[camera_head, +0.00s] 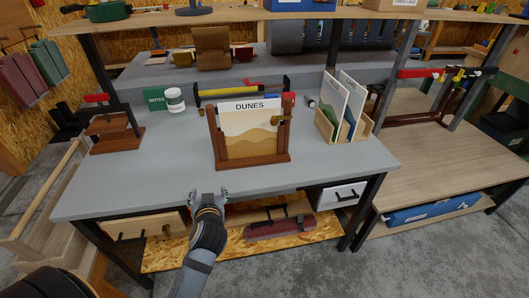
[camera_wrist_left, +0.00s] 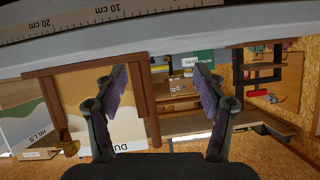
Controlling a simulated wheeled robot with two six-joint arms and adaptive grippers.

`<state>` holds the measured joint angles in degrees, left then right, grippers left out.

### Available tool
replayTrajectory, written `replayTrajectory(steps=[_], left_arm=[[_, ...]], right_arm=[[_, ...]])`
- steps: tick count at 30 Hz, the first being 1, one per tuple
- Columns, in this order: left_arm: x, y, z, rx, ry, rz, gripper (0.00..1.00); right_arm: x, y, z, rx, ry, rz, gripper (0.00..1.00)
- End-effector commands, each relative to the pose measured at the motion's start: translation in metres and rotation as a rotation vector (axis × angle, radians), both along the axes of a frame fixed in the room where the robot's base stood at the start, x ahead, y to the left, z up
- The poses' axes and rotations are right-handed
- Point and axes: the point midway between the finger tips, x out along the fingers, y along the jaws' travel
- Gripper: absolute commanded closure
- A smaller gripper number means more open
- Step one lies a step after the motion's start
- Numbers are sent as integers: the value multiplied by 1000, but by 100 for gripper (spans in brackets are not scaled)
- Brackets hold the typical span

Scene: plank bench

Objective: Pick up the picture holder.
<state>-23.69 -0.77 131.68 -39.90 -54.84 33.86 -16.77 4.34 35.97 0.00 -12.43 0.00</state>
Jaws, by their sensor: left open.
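A dark brown wooden picture holder (camera_head: 252,163) stands upright on the grey bench top, with a tan card labelled DUNES (camera_head: 250,125) in it. In the left wrist view the picture holder (camera_wrist_left: 146,105) appears upside down, left of centre, partly hidden behind one finger. My left gripper (camera_head: 208,193) is open and empty at the front edge of the bench, in front of the holder and a little to its left. Its two fingers (camera_wrist_left: 162,85) are spread apart in the left wrist view. My right gripper is not in view.
A light wood rack (camera_head: 327,125) with upright cards stands to the right of the holder. A yellow level (camera_head: 229,91) lies behind it, with a white jar (camera_head: 175,100) and a green notes book (camera_head: 155,99) at back left. A brown clamp stand (camera_head: 115,130) is at left.

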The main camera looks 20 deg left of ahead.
Motion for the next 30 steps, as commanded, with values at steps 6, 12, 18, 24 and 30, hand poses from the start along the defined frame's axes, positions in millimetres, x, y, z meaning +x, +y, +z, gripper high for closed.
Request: replayTrajectory(steps=[6, 12, 18, 24, 30], left_arm=[[44, -4, 60, 94, -330, -7, 30], [60, -16, 81, 126, -442, -54, 30], [76, -8, 85, 132, -445, -59, 30], [102, 8, 83, 129, -442, -56, 30], [108, 13, 82, 128, -441, -55, 30]], right_arm=[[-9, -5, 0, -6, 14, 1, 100], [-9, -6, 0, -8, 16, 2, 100], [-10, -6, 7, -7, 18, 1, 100], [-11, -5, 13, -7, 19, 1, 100], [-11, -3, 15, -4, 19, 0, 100]])
